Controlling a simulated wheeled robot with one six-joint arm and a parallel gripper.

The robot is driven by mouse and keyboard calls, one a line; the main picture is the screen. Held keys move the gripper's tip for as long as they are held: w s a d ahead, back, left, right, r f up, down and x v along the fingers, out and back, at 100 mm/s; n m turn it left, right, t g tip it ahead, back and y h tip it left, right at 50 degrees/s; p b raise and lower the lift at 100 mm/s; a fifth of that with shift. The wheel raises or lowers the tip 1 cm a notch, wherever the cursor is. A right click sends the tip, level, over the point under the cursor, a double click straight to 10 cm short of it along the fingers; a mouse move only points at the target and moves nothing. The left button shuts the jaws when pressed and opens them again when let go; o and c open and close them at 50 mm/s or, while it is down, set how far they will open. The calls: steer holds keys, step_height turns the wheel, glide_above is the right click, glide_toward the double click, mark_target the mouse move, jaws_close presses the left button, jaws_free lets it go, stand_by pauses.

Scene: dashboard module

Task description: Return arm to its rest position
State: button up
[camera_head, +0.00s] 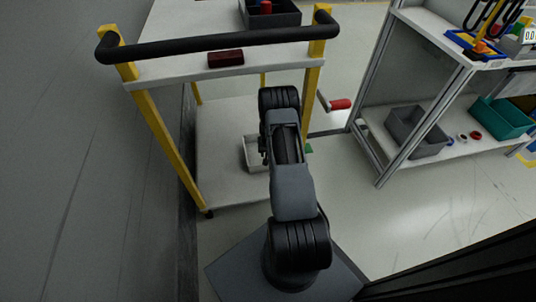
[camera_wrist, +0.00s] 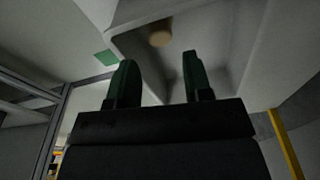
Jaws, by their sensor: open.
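My arm reaches out over the yellow-framed trolley in the head view, and its end is largely hidden behind its own links. In the wrist view my gripper (camera_wrist: 159,62) shows two dark green fingers spread apart, with nothing between them. Beyond the fingers is a pale tray (camera_wrist: 215,25), with a small tan round object (camera_wrist: 161,38) in it. The fingers look clear of that object. The tray (camera_head: 252,154) also shows in the head view on the trolley's lower shelf, partly covered by my arm.
The trolley has a black handle (camera_head: 210,43) and a dark red box (camera_head: 225,58) on its upper shelf. A dark crate (camera_head: 284,18) stands behind. At right, a rack holds a grey bin (camera_head: 416,130) and a teal bin (camera_head: 502,117). Floor between rack and trolley is mostly clear.

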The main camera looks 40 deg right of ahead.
steer(key=shift+r, duration=0.35)
stand_by(0.3)
